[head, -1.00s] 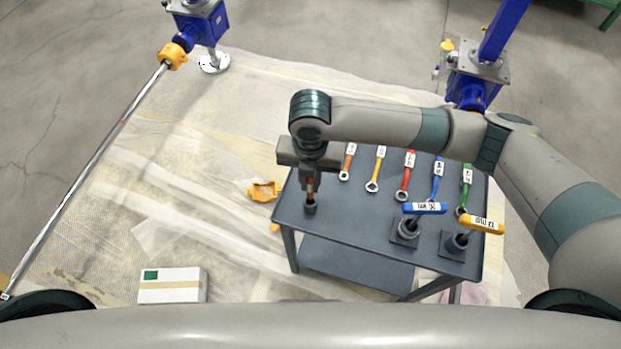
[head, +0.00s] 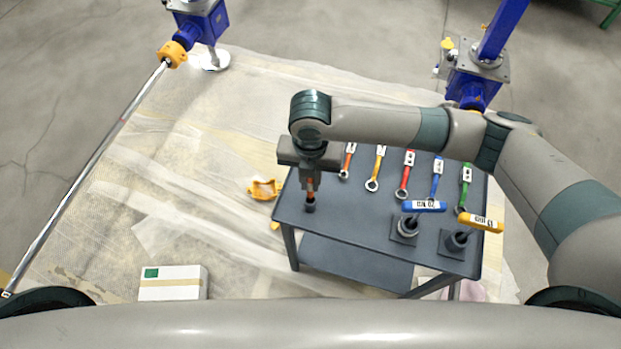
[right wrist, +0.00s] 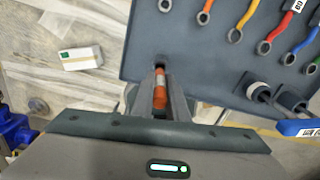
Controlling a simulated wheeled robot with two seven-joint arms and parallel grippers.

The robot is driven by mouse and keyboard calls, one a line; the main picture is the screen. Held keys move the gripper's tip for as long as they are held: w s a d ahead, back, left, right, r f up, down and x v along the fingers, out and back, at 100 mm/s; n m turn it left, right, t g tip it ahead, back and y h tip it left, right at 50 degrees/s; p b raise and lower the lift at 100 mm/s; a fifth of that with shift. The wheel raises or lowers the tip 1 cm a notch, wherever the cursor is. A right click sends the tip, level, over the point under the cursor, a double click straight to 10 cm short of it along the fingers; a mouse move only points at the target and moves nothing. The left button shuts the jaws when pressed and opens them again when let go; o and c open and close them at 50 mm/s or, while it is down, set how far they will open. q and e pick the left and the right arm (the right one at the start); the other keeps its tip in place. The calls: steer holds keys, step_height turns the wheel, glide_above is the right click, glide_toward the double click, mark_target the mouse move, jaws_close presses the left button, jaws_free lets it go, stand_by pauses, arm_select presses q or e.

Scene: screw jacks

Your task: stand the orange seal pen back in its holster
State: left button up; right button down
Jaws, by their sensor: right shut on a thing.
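The orange seal pen (head: 310,187) is held upright in my right gripper (head: 309,180), which is shut on it over the near left part of the grey cart. The pen also shows between the fingers in the right wrist view (right wrist: 159,95). The dark round holster (head: 310,206) stands on the cart top directly under the pen; its dark mouth shows just beyond the pen in the right wrist view (right wrist: 160,66). The pen's lower end meets or overlaps the holster; I cannot tell how far inside it is. My left gripper is not in view.
The grey cart (head: 345,225) carries several colored wrenches at the back, and blue-handled (head: 423,206) and yellow-handled (head: 481,223) tools in square-based stands at right. A white box (head: 172,284) and a yellow part (head: 264,189) lie on the floor sheet. Blue jacks stand behind.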

mark_target(310, 191)
steer(key=shift+f, duration=0.15)
steer(key=shift+f+b, duration=1.25)
steer(key=shift+f, duration=1.25)
steer(key=c, duration=1.7)
jaws_free()
steer(key=shift+o, duration=0.2)
